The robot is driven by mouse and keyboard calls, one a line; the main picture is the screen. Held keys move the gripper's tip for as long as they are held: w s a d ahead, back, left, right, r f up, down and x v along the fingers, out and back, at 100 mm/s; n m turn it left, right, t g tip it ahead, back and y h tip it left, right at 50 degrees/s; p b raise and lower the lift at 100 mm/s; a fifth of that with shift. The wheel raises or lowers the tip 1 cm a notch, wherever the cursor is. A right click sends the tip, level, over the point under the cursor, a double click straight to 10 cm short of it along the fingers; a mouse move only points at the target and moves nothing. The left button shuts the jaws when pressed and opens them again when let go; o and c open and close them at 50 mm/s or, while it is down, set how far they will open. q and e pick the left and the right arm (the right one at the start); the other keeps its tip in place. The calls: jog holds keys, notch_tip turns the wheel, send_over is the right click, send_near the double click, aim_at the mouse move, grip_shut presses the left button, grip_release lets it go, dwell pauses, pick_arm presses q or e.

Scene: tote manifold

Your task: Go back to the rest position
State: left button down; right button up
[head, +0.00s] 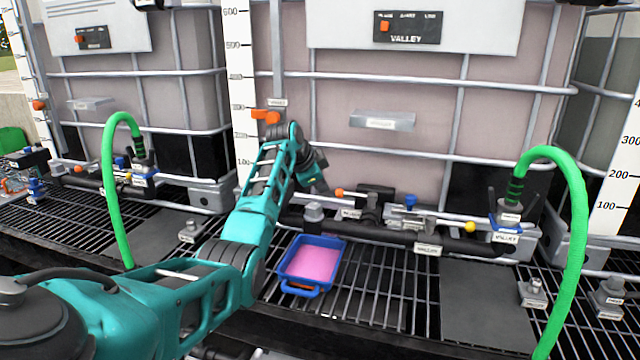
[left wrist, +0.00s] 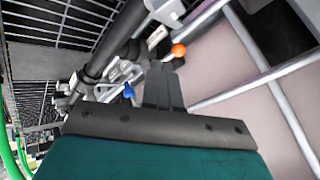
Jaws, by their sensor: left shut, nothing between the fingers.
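My left arm comes in from the left in the head view and reaches up to the front of the middle tote (head: 400,130). My left gripper (head: 320,186) is at its end, just above the dark manifold pipe and left of an orange knob (head: 339,193). In the left wrist view its dark fingers (left wrist: 163,86) are together with nothing between them. An orange knob (left wrist: 179,50) and a blue valve handle (left wrist: 129,91) show near the fingertips. I cannot tell whether the gripper touches anything. My right gripper is in neither view.
A blue tray (head: 327,242) with pink liquid sits on the grating below the pipe. Green hoses (head: 109,190) and (head: 577,230) arch up on both sides. The manifold pipe (head: 380,233) carries several valves, including a blue handle (head: 410,201) and a yellow knob (head: 470,227).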

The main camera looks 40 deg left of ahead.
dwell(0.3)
pick_arm(q)
jog(key=s+d+f, duration=0.3)
jog(key=d+f, duration=0.2)
jog(key=f, duration=0.3)
jog(key=s+d+f+n+t+y, duration=0.1)
jog(key=s+d+f, duration=0.35)
jog(key=f, duration=0.25)
jog(key=s+d+f, duration=0.3)
jog(key=d+f, duration=0.2)
jog(key=f, duration=0.3)
jog(key=s+d+f+n+t+h, duration=0.1)
jog(key=s+d+f+h, duration=0.1)
jog(key=s+d, duration=0.8)
jog(key=s+d+f+n+t+h, duration=0.1)
jog(key=s+d+f+n+h, duration=0.1)
jog(key=s+d, duration=0.8)
jog(key=shift+s+n, duration=0.3)
jog(key=shift+s, duration=0.25)
jog(key=shift+d, duration=0.1)
